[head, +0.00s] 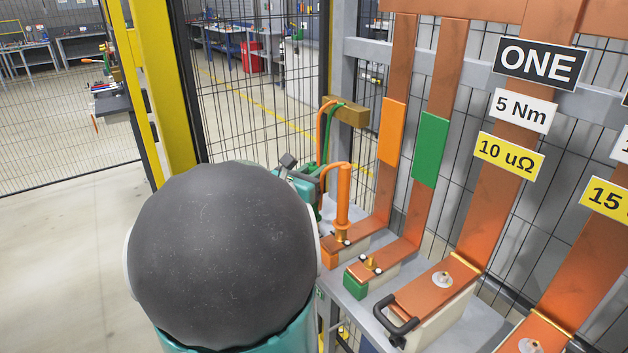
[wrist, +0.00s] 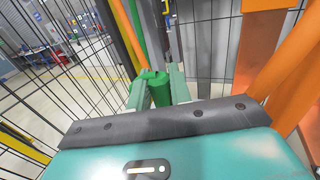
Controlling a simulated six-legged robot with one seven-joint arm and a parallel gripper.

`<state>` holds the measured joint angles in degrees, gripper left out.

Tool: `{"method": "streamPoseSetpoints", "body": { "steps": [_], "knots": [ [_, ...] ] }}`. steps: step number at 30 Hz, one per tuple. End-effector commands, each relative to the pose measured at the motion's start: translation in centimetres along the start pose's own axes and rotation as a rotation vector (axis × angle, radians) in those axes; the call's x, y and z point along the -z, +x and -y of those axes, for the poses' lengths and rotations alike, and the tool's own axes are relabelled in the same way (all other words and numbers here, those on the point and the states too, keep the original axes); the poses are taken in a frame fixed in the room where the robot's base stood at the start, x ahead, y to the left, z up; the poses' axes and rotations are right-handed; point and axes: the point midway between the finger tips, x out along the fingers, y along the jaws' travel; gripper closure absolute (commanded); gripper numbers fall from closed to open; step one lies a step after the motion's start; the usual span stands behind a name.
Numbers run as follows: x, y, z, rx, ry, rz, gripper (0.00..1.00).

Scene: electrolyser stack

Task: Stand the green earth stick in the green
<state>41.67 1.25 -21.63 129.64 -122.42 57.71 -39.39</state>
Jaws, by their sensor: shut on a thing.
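The green earth stick (wrist: 159,92) is between the two jaws of my gripper (wrist: 158,84) in the wrist view, seen nearly end-on; its far part is hidden. In the head view my gripper is mostly behind my dark arm joint, and the stick cannot be made out clearly. The green block (head: 355,284) with a brass fitting (head: 373,263) on its copper bar sits on the grey ledge, to the right of and below my gripper. The fitting is empty.
An orange stick (head: 343,195) stands upright on the orange block (head: 329,257), between my gripper and the green block. Orange and green cables hang from a brass-coloured bracket (head: 346,111). A copper link with a black handle (head: 397,318) lies to the right. Mesh fencing (head: 260,80) stands behind.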

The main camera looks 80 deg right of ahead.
Motion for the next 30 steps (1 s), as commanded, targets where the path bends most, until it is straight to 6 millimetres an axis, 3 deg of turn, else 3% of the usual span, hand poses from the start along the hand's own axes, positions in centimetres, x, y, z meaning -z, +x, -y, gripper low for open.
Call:
{"method": "streamPoseSetpoints", "body": {
  "steps": [7, 11, 18, 24, 30],
  "knots": [
    [-3.0, 0.0, 0.0, -0.001, 0.006, 0.004, 1.00],
    [-4.7, -1.5, 0.4, -0.002, 0.008, 0.003, 1.00],
    [-9.4, -5.7, 1.7, -0.005, 0.009, 0.003, 1.00],
    [-11.3, -10.0, 3.0, -0.002, 0.005, 0.003, 1.00],
    [-12.4, -12.7, 3.7, -0.001, 0.003, 0.002, 1.00]
  ]
}}
